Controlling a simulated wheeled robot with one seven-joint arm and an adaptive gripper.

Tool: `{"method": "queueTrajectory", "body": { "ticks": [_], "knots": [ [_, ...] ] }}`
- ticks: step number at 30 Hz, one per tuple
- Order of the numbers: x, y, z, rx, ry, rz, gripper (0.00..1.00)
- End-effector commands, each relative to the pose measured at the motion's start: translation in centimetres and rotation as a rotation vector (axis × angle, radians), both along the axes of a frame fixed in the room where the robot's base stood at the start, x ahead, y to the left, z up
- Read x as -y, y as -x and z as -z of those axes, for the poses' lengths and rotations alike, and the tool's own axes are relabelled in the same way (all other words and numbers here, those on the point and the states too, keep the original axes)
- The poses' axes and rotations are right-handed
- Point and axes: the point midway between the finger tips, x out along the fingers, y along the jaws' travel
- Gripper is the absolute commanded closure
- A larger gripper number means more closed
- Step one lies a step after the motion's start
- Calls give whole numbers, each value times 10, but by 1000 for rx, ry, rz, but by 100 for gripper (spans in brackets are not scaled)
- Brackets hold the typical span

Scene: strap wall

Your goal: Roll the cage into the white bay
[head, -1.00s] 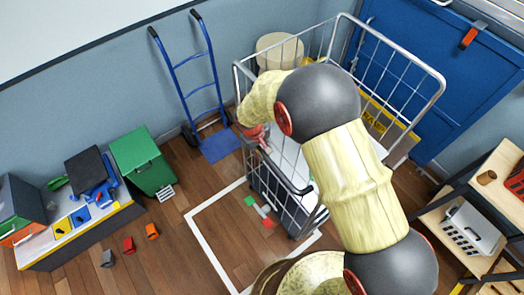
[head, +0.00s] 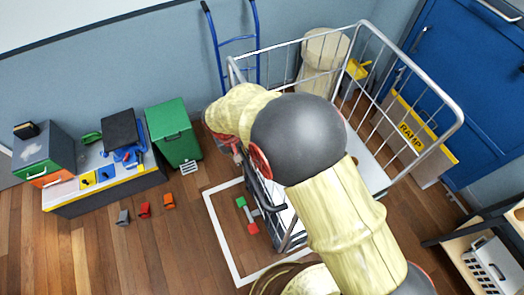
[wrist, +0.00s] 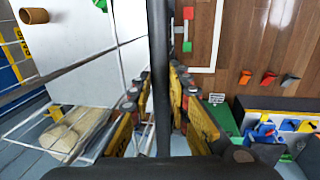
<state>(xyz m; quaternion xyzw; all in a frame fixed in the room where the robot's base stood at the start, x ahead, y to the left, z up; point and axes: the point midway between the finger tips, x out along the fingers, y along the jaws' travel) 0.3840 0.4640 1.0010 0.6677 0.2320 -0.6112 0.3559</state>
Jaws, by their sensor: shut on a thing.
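The cage (head: 447,90) is a grey wire-sided trolley, upright, standing against the right side of the white bay. Whether the cage's base lies over the line cannot be told. My gripper (head: 236,150) is at the cage's left side, partly behind my arm. In the wrist view my gripper (wrist: 160,105) is shut on a dark upright bar (wrist: 158,45) of the cage. The bay's line also shows there (wrist: 217,35).
A blue hand truck (head: 238,42) leans on the wall behind the cage. A green bin (head: 173,133) and a low bench (head: 105,188) stand left. A ramp board (head: 410,135) leans by the blue door. Small coloured blocks (head: 145,210) lie on the floor; a red-green piece (head: 247,215) lies inside the bay.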

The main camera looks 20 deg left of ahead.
Motion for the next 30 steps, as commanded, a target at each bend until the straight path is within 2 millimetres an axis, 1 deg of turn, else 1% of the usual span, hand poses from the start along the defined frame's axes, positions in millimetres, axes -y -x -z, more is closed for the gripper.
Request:
{"method": "queueTrajectory", "body": {
  "ticks": [1, 3, 18, 24, 30],
  "knots": [
    [-12, 13, 1, 0, -3, -6, 100],
    [-25, 28, 1, 0, -3, -6, 100],
    [-113, 133, 1, 0, -3, -5, 100],
    [-141, 164, 1, 0, -3, -4, 100],
    [-158, 184, 0, 0, -3, 0, 100]
  ]
}}
